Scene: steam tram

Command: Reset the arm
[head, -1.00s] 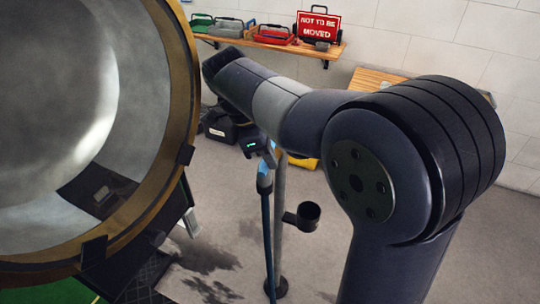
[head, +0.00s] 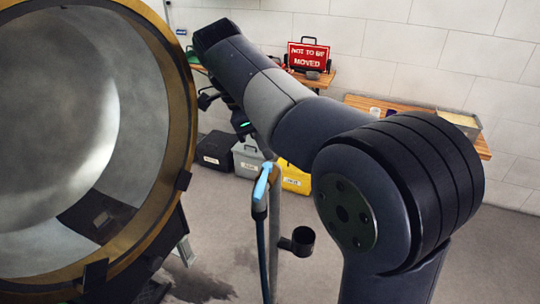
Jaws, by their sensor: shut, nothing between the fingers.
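My arm crosses the middle and right of the head view, its big round joint at the right and its upper links slanting up to the left. My gripper (head: 207,98) shows only in part, small and dark, to the left of and below the forearm. A small green light glows on the dark wrist part beside it. The gripper looks shut and empty, and the forearm hides some of it. It is apart from the large brass-rimmed round opening (head: 188,110) at the left.
A grey stand (head: 276,220) with a blue-handled hose (head: 262,190) and a small black cup stands below my forearm. Black (head: 216,151), grey (head: 250,160) and yellow (head: 295,178) boxes sit behind. Floor is clear at centre right.

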